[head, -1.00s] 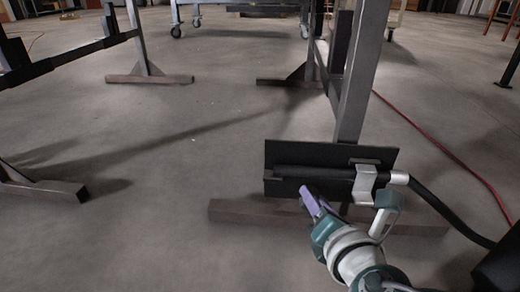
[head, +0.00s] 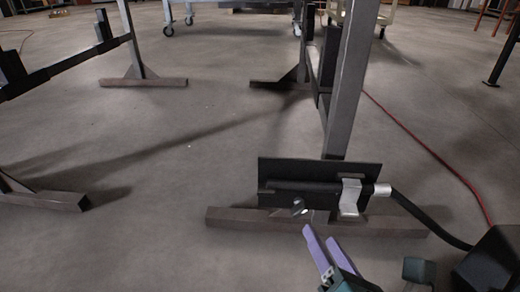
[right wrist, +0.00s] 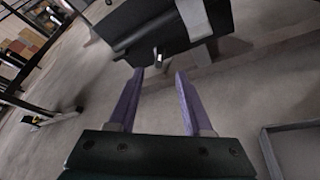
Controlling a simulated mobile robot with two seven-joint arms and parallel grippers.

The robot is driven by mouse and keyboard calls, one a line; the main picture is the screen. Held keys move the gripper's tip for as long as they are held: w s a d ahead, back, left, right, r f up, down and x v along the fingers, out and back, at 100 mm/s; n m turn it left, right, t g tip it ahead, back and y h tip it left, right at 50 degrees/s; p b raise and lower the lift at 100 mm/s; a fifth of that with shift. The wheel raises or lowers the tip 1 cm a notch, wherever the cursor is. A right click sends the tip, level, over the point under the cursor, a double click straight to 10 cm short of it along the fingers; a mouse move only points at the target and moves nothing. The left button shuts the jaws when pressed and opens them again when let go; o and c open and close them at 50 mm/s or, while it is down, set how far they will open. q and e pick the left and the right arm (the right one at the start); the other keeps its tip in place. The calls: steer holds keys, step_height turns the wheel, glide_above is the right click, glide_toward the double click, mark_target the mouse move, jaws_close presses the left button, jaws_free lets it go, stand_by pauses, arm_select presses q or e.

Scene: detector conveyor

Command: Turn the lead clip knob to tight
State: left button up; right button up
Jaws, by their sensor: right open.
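The lead clip knob (head: 299,206) is a small dark and pale piece at the lower front of a black plate (head: 371,172). It also shows in the right wrist view as a small light tab (right wrist: 158,57) below the plate's edge. A silver bracket (head: 350,198) sits over the black lead to its right. My right gripper (head: 318,234) has two purple fingers, open and empty, below and apart from the knob. In the right wrist view the fingertips (right wrist: 159,72) straddle the line to the knob. My left gripper is out of view.
The plate is at the base of a metal post (head: 349,80) with a foot beam (head: 240,218) across the floor. A black lead (head: 430,219) runs to a dark box (head: 493,262) at the right. A red cable (head: 430,148) lies beyond.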

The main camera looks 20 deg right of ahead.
steer(key=shift+s+r, duration=0.1)
steer(key=shift+s, duration=0.1)
